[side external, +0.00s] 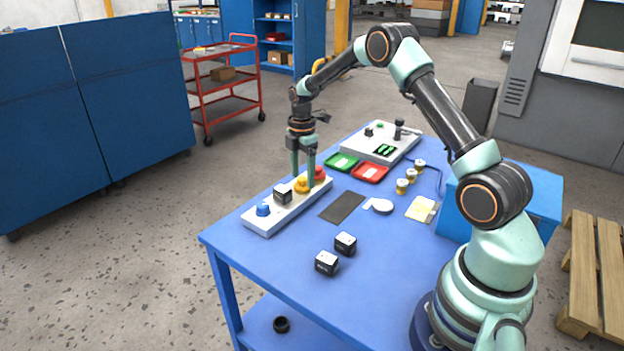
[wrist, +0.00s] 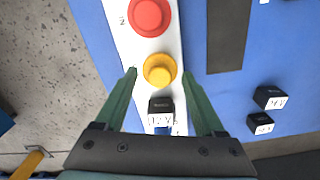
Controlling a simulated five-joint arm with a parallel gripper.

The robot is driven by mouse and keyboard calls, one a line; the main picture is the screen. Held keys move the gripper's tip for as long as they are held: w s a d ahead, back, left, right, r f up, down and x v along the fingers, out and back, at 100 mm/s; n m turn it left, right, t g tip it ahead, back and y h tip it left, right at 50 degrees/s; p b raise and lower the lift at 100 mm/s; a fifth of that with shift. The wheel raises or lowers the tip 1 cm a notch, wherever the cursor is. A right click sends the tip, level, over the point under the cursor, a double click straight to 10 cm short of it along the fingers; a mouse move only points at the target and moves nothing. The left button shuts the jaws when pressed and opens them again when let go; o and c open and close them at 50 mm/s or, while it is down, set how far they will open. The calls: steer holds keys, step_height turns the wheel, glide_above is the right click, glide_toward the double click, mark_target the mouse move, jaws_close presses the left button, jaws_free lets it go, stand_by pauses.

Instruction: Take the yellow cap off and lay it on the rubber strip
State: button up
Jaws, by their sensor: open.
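The yellow cap (side external: 301,185) sits on a white panel (side external: 262,224), between a red cap (side external: 319,173) and a small black block (side external: 283,193). In the wrist view the yellow cap (wrist: 159,70) lies between the fingertips, with a gap on each side. My gripper (side external: 304,172) is open and points down over the panel at the yellow cap; the wrist view shows both fingers (wrist: 159,72) apart and nothing held. The rubber strip (side external: 342,206) is a bare dark rectangle flat on the blue table. It also shows in the wrist view (wrist: 227,35).
A blue cap (side external: 263,209) is at the panel's near end. Two black blocks (side external: 336,254) stand on the table toward the front.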

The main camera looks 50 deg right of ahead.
steer(key=shift+f, duration=0.2)
jaws_close()
steer(key=shift+r, duration=0.2)
